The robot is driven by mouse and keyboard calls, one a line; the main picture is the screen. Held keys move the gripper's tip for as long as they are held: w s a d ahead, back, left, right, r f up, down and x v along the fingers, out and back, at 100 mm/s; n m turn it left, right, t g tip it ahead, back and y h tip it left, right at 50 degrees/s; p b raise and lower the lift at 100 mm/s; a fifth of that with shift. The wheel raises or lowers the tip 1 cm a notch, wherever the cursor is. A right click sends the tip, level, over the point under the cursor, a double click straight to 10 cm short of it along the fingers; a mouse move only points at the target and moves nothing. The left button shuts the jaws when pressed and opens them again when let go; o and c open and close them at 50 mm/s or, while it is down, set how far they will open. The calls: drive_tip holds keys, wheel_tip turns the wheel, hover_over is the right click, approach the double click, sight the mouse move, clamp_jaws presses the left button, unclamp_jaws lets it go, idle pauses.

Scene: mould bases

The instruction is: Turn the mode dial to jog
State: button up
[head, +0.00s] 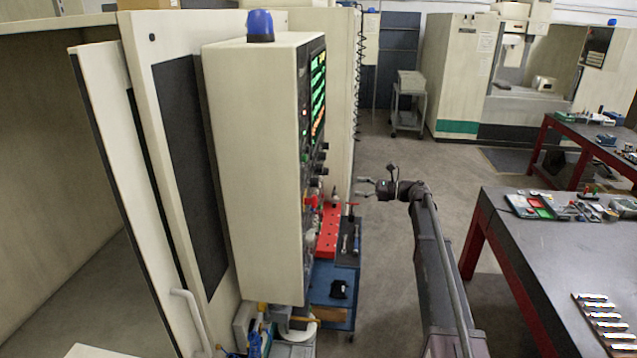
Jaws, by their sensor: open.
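The machine's control panel (255,150) is a tall cream box with a blue lamp on top. Its front faces right and shows edge-on, with a lit screen (318,95) of green, red and yellow lines. Several dark knobs (322,170) stick out below the screen. I cannot tell which is the mode dial, nor read its setting. My gripper (360,187) is open and empty, its fingers pointing left at the knobs, with a gap between.
A dark-topped bench (560,250) with red legs holds tools at right. Grey floor (390,160) is clear beyond my arm. A small trolley (409,100) and another machine (458,70) stand behind.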

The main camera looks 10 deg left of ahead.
sight(318, 183)
drive_tip(key=shift+a, duration=0.15)
drive_tip(key=a, duration=0.4)
drive_tip(key=w+a, duration=0.1)
drive_tip(key=a, duration=0.8)
drive_tip(key=shift+w+a, duration=0.2)
drive_tip(key=shift+a, duration=0.05)
drive_tip(key=c, duration=1.1)
